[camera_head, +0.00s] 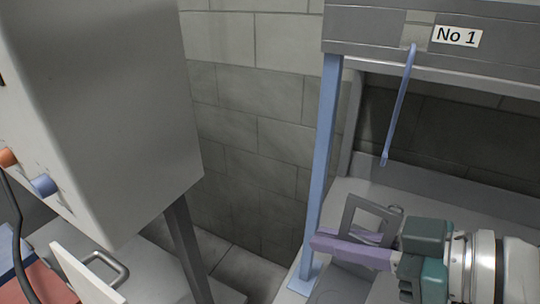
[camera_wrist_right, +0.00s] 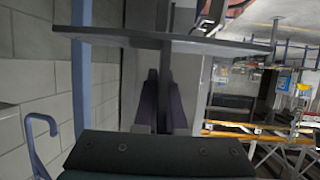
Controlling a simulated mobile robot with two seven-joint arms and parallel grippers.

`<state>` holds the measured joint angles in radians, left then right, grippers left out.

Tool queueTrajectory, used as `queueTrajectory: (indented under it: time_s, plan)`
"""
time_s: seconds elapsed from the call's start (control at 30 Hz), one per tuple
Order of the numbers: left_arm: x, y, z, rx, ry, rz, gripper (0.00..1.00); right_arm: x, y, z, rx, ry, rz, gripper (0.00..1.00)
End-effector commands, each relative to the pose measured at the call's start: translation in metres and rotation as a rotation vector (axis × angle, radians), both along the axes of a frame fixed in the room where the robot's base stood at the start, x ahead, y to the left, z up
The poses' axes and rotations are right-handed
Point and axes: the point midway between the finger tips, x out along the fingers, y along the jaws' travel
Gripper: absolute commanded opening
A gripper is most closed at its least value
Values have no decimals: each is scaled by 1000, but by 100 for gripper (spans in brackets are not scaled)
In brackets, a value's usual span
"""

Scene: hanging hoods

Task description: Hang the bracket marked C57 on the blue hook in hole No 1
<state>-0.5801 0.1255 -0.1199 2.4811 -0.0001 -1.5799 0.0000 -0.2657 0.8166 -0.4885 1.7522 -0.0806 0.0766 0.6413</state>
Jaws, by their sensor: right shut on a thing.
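The blue hook (camera_head: 398,107) hangs from the grey beam beside the "No 1" label (camera_head: 457,37). Its lower end points down and left. My right gripper (camera_head: 330,241), with purple fingers, is shut on a grey frame-shaped bracket (camera_head: 348,214). It holds the bracket below the hook and a little left of its lower end, apart from it in the picture. In the right wrist view the bracket (camera_wrist_right: 215,46) shows as a grey bar across the fingers (camera_wrist_right: 162,100). A curved blue hook end (camera_wrist_right: 40,125) shows at the left there. I cannot read any C57 mark. My left gripper is not in view.
A blue post (camera_head: 324,165) stands just left of the bracket. A large grey box (camera_head: 100,100) fills the left. A white panel with a grey handle (camera_head: 108,268) is at lower left. A block wall (camera_head: 240,110) is behind. Open space lies around the hook's lower end.

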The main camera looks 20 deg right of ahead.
Motion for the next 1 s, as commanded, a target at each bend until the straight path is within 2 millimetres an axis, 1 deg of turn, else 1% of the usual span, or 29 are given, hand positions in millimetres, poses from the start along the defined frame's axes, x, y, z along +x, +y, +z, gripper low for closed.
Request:
queueTrajectory:
  time_s: [0.03,0.13,0.23,0.47,1.0]
  plan:
    - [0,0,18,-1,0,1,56,-1,3,14,5,1,-3,0]
    - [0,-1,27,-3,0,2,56,-3,6,16,2,3,-5,0]
    - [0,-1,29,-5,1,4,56,-3,7,15,1,4,-5,0]
    - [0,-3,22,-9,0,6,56,3,0,11,-1,2,-2,0]
    - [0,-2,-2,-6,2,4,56,30,-31,9,-2,1,-2,0]
